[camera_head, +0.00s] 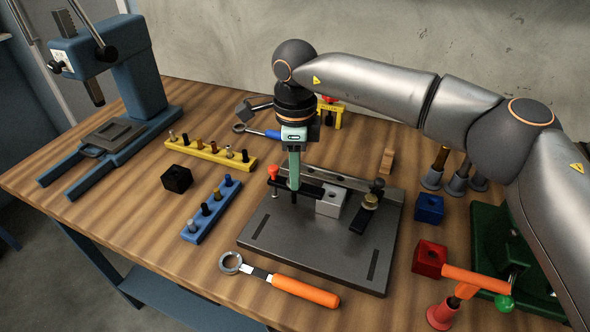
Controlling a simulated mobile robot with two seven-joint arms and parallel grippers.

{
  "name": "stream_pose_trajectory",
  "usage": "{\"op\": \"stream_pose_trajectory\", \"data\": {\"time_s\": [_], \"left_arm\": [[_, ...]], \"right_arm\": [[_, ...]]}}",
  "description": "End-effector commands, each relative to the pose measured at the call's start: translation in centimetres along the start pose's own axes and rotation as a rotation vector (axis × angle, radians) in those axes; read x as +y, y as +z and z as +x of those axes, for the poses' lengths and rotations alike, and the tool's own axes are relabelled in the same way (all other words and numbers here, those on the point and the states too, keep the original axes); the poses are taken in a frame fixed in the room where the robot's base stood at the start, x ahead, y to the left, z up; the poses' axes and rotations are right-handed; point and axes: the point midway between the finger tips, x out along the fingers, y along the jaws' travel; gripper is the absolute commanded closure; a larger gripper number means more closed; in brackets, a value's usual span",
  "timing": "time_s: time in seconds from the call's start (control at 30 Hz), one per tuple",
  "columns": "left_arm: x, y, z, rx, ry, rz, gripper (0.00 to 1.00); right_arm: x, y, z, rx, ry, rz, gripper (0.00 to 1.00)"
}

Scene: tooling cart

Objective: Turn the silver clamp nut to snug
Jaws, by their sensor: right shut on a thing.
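My right gripper (293,185) points straight down over the left clamp of the dark fixture plate (300,250). Its teal fingers are shut at the left black clamp strap (311,190). The silver clamp nut is hidden; the fingers close where it appears to sit, so they seem to be on it. A pale grey block (330,203) stands beside the strap. The right clamp has a brass-coloured nut (371,200) in plain view. My left gripper is not in view.
An orange-handled ring wrench (290,288) lies in front of the plate. A red knob (273,172) stands close left of the fingers. Yellow (210,152) and blue (211,210) peg racks and a black block (177,179) lie left. A blue press (135,75) stands far left.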

Motion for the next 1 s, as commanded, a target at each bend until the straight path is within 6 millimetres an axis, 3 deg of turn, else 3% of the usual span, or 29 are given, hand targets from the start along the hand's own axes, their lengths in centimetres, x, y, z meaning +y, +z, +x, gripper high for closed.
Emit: {"op": "stream_pose_trajectory", "data": {"time_s": [0.6,1.0], "left_arm": [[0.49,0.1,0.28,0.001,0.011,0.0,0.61],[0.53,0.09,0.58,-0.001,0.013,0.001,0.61]], "right_arm": [[0.05,-0.04,-0.09,0.0,-0.003,0.581,1.0],[0.1,0.02,-0.11,-0.001,-0.003,0.86,1.0]]}}
